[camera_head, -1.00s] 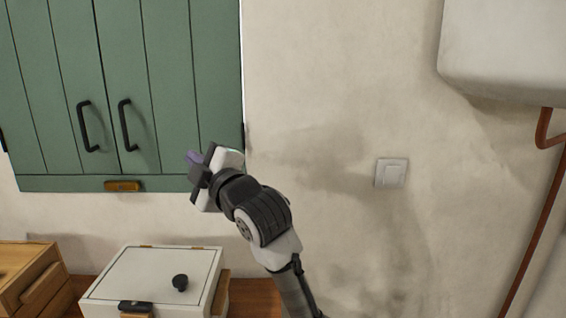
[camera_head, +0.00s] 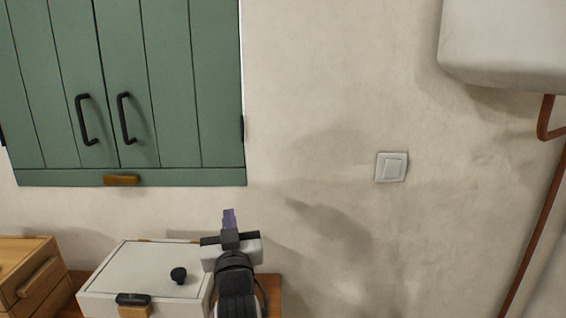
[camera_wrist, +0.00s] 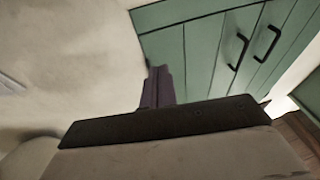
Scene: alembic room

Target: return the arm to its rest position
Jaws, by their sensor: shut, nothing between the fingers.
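My gripper (camera_head: 229,218) is in the lower middle of the head view, in front of the bare wall and beside the right edge of the white box. Its purple fingers are together and hold nothing. My arm comes up from the bottom edge below it. In the wrist view the shut purple fingers of my gripper (camera_wrist: 157,85) stick up past the dark gripper body, with the wall and the green cabinet beyond.
A green cabinet (camera_head: 180,90) with two black handles hangs at upper left. A white box (camera_head: 145,270) with a black knob and a wooden box (camera_head: 22,268) stand below. A light switch (camera_head: 391,167) and a white tank (camera_head: 510,45) are at right. The middle wall is clear.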

